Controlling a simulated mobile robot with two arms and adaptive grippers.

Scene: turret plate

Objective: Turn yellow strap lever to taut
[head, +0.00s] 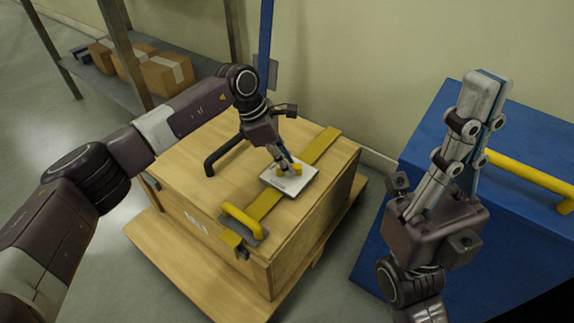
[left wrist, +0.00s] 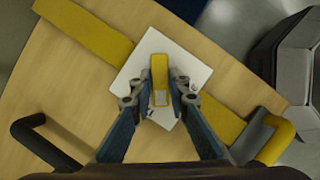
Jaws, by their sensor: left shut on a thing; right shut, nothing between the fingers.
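The yellow strap lever (left wrist: 160,75) stands on a white square plate (head: 301,182) on top of a wooden crate (head: 185,160). A yellow strap (head: 322,146) runs across the crate top and passes beneath the plate. My left gripper (head: 288,171) reaches down to the plate and is shut on the lever. In the left wrist view its two fingers (left wrist: 160,100) lie on both sides of the lever and hide part of its lower end. My right gripper (head: 486,88) is raised, pointing up, shut and empty, in front of a blue box.
A black handle (head: 213,160) and a yellow handle (head: 242,219) stand on the crate top near the plate. The blue box (head: 430,135) with a yellow bar (head: 530,174) is at right. A shelf with cardboard boxes (head: 167,74) stands at the back left. Floor is clear at left.

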